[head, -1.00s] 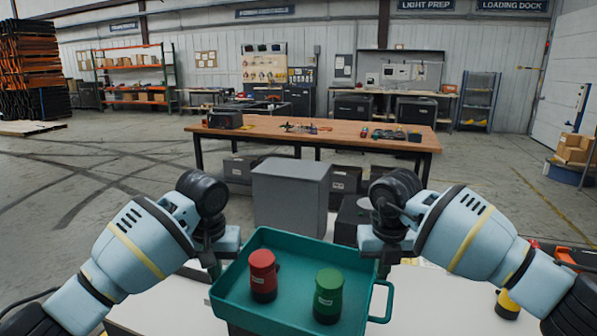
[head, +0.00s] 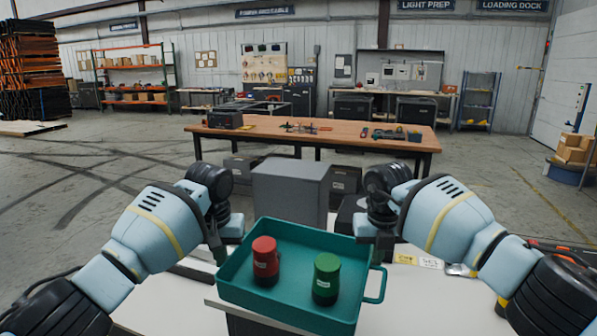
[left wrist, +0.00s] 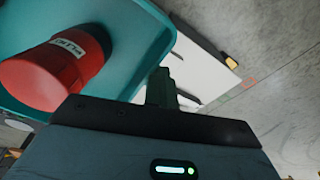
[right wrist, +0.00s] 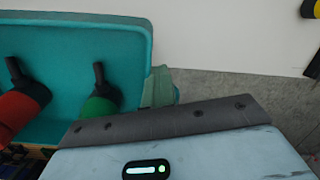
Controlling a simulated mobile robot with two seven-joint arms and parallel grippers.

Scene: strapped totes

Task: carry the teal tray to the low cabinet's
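The teal tray (head: 300,302) is level in front of me, over a white surface, with a red canister (head: 265,262) and a green canister (head: 326,280) upright in it. My left gripper (head: 221,250) is at its left side and my right gripper (head: 376,258) at its right side, by the loop handle. Both appear shut on the tray's sides; the fingertips are partly hidden. In the left wrist view the finger (left wrist: 161,88) meets the tray edge; in the right wrist view the finger (right wrist: 158,88) is beside the tray corner. A grey box-like cabinet (head: 290,195) stands just beyond the tray.
A white worktop (head: 400,310) lies under and beside the tray, with labels (head: 418,260) and tools at its right. A long wooden table (head: 310,130) with dark boxes beneath stands behind the grey cabinet. Open concrete floor (head: 90,190) lies at left.

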